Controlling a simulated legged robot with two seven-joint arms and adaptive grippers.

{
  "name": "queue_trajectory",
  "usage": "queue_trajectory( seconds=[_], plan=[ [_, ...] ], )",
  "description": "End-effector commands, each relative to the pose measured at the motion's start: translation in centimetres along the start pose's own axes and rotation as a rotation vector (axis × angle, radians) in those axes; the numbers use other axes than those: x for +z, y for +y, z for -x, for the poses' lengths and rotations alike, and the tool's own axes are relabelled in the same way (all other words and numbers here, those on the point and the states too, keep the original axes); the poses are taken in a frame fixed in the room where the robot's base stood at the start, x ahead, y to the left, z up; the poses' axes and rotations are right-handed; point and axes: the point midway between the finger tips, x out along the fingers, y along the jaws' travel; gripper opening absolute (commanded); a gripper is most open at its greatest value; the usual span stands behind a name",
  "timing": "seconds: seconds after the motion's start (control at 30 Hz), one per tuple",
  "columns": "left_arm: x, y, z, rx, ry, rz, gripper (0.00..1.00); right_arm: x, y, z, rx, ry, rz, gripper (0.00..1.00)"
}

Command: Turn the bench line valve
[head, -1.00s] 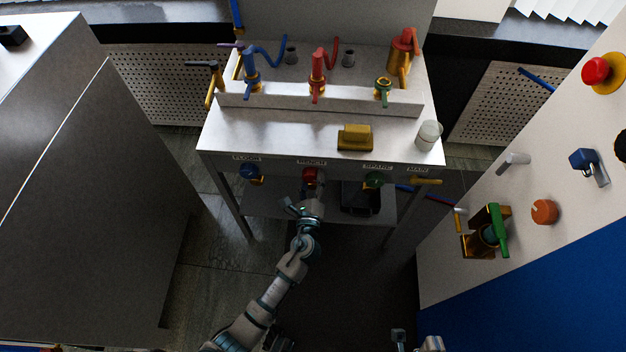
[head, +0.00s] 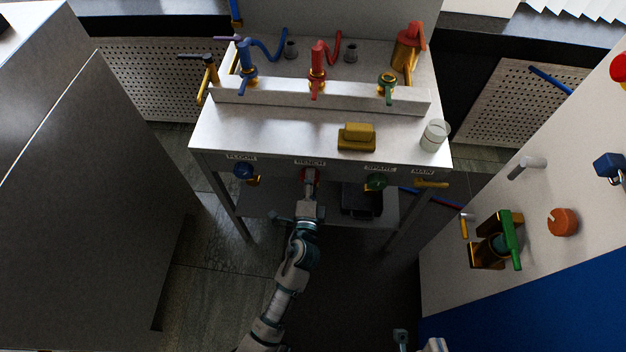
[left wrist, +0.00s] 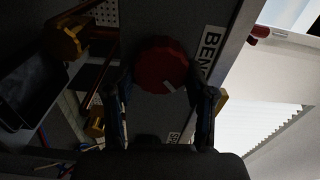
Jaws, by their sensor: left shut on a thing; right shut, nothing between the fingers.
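The red round bench valve knob (head: 310,174) is on the front of the white bench, under the "BENCH" label (head: 310,162). My left gripper (head: 309,186) reaches up to it from below and is shut on it, partly covering it. In the left wrist view the knob (left wrist: 160,65) is between the two fingers of my left gripper (left wrist: 163,95); a pale mark shows near its edge, and the label is beside it. My right gripper (head: 434,344) shows only in small part at the bottom edge, shut and away from the bench.
The blue floor knob (head: 243,170) is left of the bench knob. The green spare knob (head: 376,181) and yellow main handle (head: 431,184) are to its right. A black bin (head: 361,199) is on the lower shelf. A panel with a green-handled valve (head: 510,240) stands at right.

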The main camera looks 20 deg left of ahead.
Motion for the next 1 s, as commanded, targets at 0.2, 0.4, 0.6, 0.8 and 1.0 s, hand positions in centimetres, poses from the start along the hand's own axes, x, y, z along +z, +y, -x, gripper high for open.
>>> queue_trajectory(
  seconds=[0.2, 0.4, 0.6, 0.8, 1.0],
  plan=[
    [0.22, 0.72, 0.11, 0.013, -0.007, 0.173, 0.20, 0.72, 0.21, 0.10, 0.007, -0.003, 0.002, 0.00],
    [0.26, 0.68, 0.12, 0.013, -0.008, 0.291, 0.20, 0.85, 0.29, -0.10, 0.007, 0.008, 0.003, 0.00],
    [0.25, 0.68, 0.13, 0.015, -0.008, 0.361, 0.20, 0.99, 0.31, -0.03, 0.006, 0.006, 0.003, 0.00],
    [0.28, 0.73, 0.13, 0.016, -0.009, 0.387, 0.20, 1.06, 0.29, 0.02, 0.001, 0.004, 0.003, 0.00],
    [0.29, 0.80, 0.14, 0.017, -0.010, 0.390, 0.20, 1.07, 0.25, 0.03, -0.005, 0.003, 0.002, 0.00]
  ],
)
